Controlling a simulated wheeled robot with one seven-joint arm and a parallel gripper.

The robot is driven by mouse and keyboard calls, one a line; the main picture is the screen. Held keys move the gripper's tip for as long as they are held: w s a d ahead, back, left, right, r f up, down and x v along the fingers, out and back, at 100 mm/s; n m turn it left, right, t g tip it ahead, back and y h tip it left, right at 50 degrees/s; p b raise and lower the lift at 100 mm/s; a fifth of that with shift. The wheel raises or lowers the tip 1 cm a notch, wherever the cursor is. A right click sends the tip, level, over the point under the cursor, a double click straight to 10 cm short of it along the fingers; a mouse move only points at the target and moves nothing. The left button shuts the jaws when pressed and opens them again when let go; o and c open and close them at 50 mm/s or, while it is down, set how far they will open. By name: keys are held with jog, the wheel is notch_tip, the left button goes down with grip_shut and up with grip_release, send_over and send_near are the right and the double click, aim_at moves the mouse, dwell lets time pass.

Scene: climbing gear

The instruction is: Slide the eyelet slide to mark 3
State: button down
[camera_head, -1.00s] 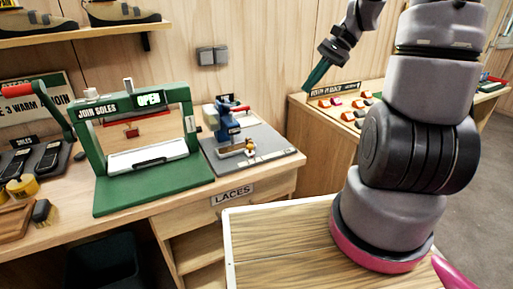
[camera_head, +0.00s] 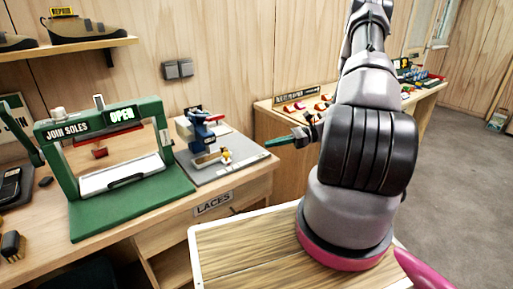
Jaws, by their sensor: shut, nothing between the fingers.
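I cannot tell for sure which part is the eyelet slide, and no mark 3 is readable. My gripper (camera_head: 270,143), with green fingers, is shut and empty. It points left, to the right of the press and apart from it in the picture.
The green "JOIN SOLES" frame (camera_head: 108,150) stands left of the press. A "LACES" drawer (camera_head: 213,204) is below the bench edge. A second bench with several red pieces (camera_head: 294,107) is behind my arm. Shoes (camera_head: 84,27) stand on a shelf.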

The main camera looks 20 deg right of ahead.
jog(key=x, duration=1.2)
jog(key=shift+a, duration=0.35)
jog(key=shift+s+a, duration=0.3)
jog(key=shift+a, duration=0.5)
jog(key=shift+s+a, duration=0.25)
jog(key=shift+a, duration=0.5)
